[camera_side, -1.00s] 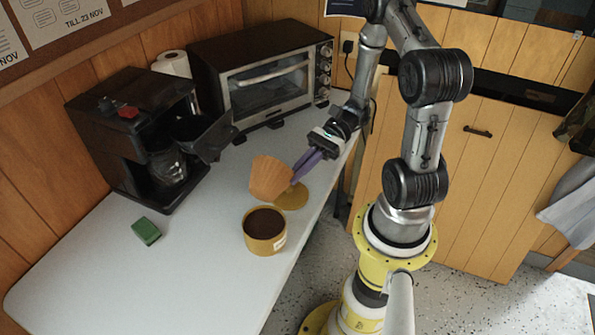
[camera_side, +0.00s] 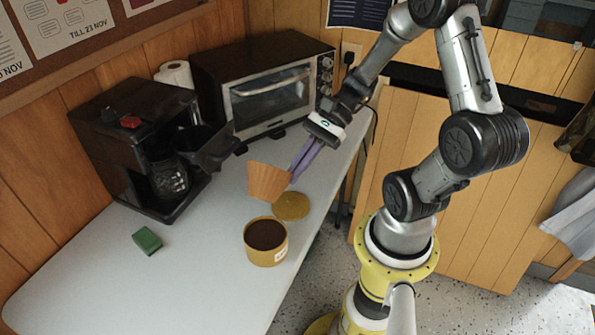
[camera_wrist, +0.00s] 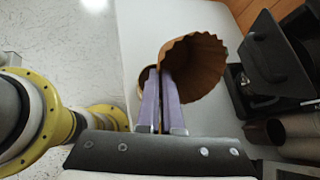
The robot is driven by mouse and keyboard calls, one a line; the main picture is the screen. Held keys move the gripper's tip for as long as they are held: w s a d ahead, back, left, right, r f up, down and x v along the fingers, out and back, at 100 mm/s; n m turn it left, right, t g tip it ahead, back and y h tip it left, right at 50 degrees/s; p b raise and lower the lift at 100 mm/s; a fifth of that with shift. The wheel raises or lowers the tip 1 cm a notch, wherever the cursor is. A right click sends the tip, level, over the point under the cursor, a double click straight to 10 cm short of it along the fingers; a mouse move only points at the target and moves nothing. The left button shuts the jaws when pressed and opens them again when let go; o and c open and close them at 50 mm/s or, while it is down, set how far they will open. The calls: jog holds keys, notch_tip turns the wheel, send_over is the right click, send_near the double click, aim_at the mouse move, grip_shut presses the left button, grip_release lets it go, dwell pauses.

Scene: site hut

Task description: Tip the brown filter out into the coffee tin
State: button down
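The coffee tin (camera_side: 266,256) is a yellow-brown round can standing open, with dark brown coffee inside, just below and in front of the filter. In the wrist view the tin (camera_wrist: 143,76) is mostly hidden behind the fingers and filter.
A gold lid (camera_side: 291,206) lies behind the tin. A black coffee maker (camera_side: 135,140) with its basket (camera_side: 212,150) swung out stands left. A toaster oven (camera_side: 262,80) and paper roll (camera_side: 175,73) are behind. A green sponge (camera_side: 147,241) lies front left. The white tabletop (camera_side: 195,285) is clear in front.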

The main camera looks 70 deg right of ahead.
jog(key=h, duration=0.1)
jog(key=a+r+h, duration=0.1)
jog(key=a+r+n+h, duration=0.1)
jog(key=h, duration=0.1)
jog(key=shift+a+r, duration=0.15)
jog(key=shift+a, duration=0.1)
jog(key=shift+s+a+r+n+h, duration=0.15)
jog(key=shift+a+h, duration=0.45)
jog(key=shift+h, duration=0.35)
jog(key=shift+w+a+r+n+h, duration=0.1)
jog(key=shift+a+r+h, duration=0.1)
jog(key=shift+a+h, duration=0.65)
jog(key=shift+s+a+r+n+h, duration=0.15)
jog(key=shift+a+h, duration=0.25)
jog(key=shift+h, duration=0.7)
jog(key=shift+w, duration=0.15)
